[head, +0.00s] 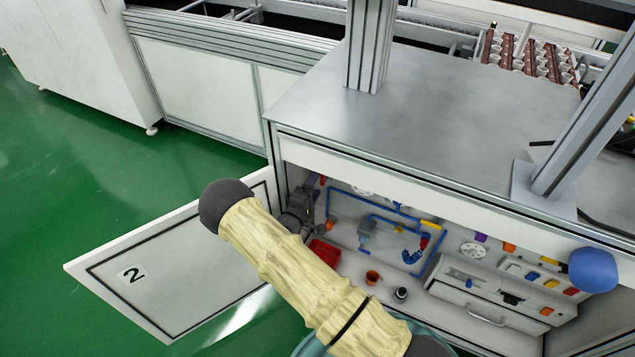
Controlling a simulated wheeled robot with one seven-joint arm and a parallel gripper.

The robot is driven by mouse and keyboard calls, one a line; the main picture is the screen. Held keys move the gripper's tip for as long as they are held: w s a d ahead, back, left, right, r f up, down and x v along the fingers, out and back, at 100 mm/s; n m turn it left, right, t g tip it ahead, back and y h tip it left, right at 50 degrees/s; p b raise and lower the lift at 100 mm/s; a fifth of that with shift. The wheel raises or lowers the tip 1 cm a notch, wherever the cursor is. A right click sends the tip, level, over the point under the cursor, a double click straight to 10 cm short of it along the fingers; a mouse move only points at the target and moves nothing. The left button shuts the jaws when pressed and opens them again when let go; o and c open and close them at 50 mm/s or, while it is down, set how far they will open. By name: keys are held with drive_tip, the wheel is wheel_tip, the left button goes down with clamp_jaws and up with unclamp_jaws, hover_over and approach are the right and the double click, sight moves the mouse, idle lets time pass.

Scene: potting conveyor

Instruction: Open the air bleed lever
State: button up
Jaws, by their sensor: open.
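The air bleed lever cannot be singled out at this distance. Inside the open cabinet, blue piping (346,201) runs along the back wall with small coloured fittings. These include a yellow fitting (431,225), a red one (423,243) just below it and an orange one (331,223) at the left. My arm (300,272), pale and bamboo-like with dark ends, crosses the foreground and hides part of the opening.
The cabinet door (165,265), marked 2, stands open to the left. A blue rounded thing (593,270) is at the right. Green floor (90,170) is clear at left.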

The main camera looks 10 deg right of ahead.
drive_tip(key=p+v, duration=0.1)
drive_tip(key=v, duration=1.4)
